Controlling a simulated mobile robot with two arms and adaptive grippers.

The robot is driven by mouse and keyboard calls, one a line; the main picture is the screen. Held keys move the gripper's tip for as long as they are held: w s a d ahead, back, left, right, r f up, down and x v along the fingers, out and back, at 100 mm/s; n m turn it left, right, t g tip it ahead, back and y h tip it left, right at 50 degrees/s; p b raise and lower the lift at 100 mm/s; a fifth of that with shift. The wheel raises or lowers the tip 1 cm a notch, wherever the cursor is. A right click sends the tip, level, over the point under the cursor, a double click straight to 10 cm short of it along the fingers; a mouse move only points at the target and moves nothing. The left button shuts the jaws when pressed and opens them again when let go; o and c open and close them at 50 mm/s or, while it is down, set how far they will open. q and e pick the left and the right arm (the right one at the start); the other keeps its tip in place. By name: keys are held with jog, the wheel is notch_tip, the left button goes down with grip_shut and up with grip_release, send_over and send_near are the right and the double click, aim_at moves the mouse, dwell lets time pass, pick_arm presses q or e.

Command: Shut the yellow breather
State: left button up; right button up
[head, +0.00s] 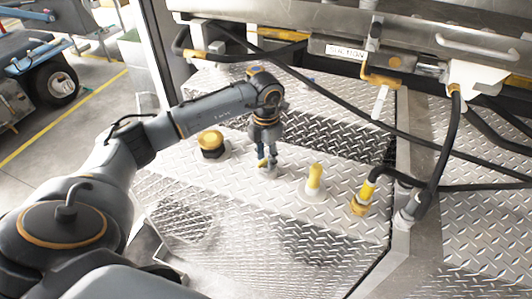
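My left gripper (266,161) points down over the diamond-plate top (240,185). Its fingertips are at a small fitting with a grey base (268,172), and a bit of yellow shows at the fingers. The fingers hide most of this fitting, so I cannot tell whether they grip it. To its left stands a round yellow cap (211,138) on a black base. To its right stands an upright yellow fitting (314,176) on a pale base. I cannot tell for sure which of these is the breather. My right gripper is not in view.
A yellow hose coupling (362,198) with a black hose stands further right. Black hoses (340,110) cross above the plate behind my gripper. A metal cabinet with a label (345,51) and pale handles (480,48) is at the back. Bare plate lies in front.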

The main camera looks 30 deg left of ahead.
pick_arm(q)
grip_shut()
jog(key=shift+f+m+b, duration=0.2)
jog(key=shift+m+b, duration=0.45)
jog(key=shift+m, duration=0.35)
jog(key=shift+m+b, duration=0.35)
jog(key=shift+m, duration=0.35)
jog(key=shift+m+b, duration=0.3)
jog(key=shift+m, duration=0.5)
jog(key=shift+r+m, duration=0.2)
jog(key=shift+m, duration=0.5)
